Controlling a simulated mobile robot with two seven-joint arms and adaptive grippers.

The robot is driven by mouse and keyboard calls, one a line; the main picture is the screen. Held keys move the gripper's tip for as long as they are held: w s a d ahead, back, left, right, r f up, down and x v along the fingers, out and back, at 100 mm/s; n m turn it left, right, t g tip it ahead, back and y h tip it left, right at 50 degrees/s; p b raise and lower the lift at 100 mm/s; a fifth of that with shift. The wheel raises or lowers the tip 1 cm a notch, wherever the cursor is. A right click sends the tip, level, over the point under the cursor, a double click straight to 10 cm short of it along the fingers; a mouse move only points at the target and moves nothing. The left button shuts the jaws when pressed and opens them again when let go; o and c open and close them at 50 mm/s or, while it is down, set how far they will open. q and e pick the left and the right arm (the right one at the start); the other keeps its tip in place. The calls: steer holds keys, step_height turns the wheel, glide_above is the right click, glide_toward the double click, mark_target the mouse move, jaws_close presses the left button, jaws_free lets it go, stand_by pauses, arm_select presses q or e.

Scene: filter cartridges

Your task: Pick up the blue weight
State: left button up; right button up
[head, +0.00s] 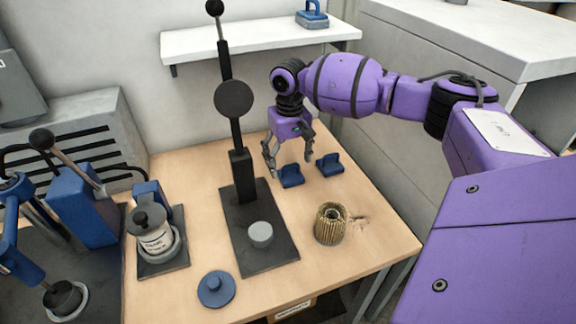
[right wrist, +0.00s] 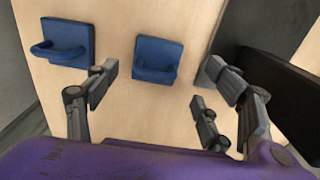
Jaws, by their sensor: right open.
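Two blue weights with raised grips rest on the table near its back edge: a nearer blue weight (head: 291,177) and a farther-right blue weight (head: 330,164). In the right wrist view, one blue weight (right wrist: 157,60) lies ahead between the fingers and the other (right wrist: 64,40) lies to the left. My right gripper (head: 290,164) points down, open and empty, above and just behind the nearer weight. Its spread fingers (right wrist: 150,95) show no contact in the right wrist view. A similar blue piece (head: 312,15) stands on the wall shelf. My left gripper is not in view.
A tall black lever press (head: 268,262) stands left of the weights. A ribbed brass cartridge (head: 331,224) and a blue knobbed disc (head: 216,289) are on the table. A jar (head: 152,236) and blue machinery (head: 84,212) are at left. The table's right side is mostly clear.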

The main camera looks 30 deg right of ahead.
mark_target(291, 174)
steer(key=f, duration=0.5)
steer(key=shift+d+f, duration=0.1)
steer(key=shift+d, duration=0.15)
steer(key=c, duration=1.8)
jaws_close()
steer(key=shift+w+r, duration=0.1)
steer(key=shift+r, duration=0.15)
